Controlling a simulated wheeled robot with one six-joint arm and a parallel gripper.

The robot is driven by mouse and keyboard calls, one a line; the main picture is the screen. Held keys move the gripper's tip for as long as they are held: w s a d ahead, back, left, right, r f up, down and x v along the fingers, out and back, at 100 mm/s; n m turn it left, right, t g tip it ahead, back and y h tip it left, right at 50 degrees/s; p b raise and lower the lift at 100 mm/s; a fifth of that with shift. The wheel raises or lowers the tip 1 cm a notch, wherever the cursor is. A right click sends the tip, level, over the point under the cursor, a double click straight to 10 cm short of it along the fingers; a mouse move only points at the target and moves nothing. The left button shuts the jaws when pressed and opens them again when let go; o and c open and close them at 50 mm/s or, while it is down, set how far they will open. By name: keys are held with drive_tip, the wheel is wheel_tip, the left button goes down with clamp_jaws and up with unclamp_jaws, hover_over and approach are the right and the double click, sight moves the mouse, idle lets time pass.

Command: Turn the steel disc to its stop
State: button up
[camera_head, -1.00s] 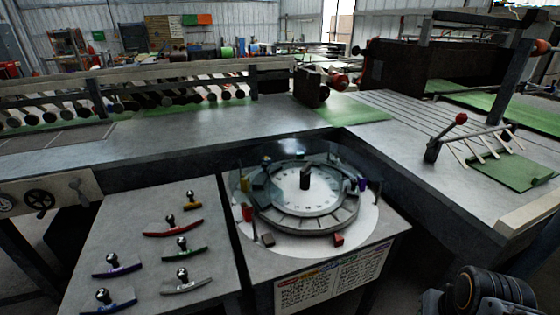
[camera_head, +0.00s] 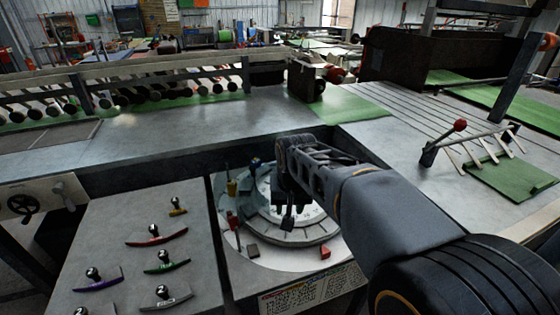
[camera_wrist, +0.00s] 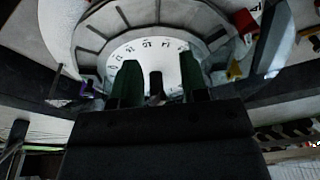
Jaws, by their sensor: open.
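The steel disc (camera_head: 318,227) is a round, ring-edged plate with a pale, numbered face, on the bench's light round base. My gripper (camera_head: 288,212) is over it, and my arm hides the disc's right side and middle. In the wrist view, the disc (camera_wrist: 118,20) fills the upper middle, with numbers along its pale face. My gripper (camera_wrist: 160,80) is open there, its two greenish fingers apart. A dark upright post (camera_wrist: 155,84) shows between the fingers. I cannot tell whether either finger touches it.
Several handled curved pieces, one red (camera_head: 157,237), lie on the left panel. A red-knobbed lever (camera_head: 459,126) stands at right.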

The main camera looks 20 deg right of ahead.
drive_tip(key=w+d+r+m+g+p, duration=0.1)
drive_tip(key=w+d+r+m+p, duration=0.3)
drive_tip(key=w, duration=0.4)
drive_tip(key=w+d+r+m+g+p, duration=0.1)
drive_tip(key=w+d+r+m+p, duration=0.35)
drive_tip(key=w, duration=0.45)
drive_tip(key=shift+n, duration=0.95)
drive_tip(key=f, duration=1.2)
drive_tip(key=shift+s+d+f, duration=0.1)
drive_tip(key=shift+s+f, duration=0.05)
drive_tip(key=shift+s, duration=0.05)
clamp_jaws()
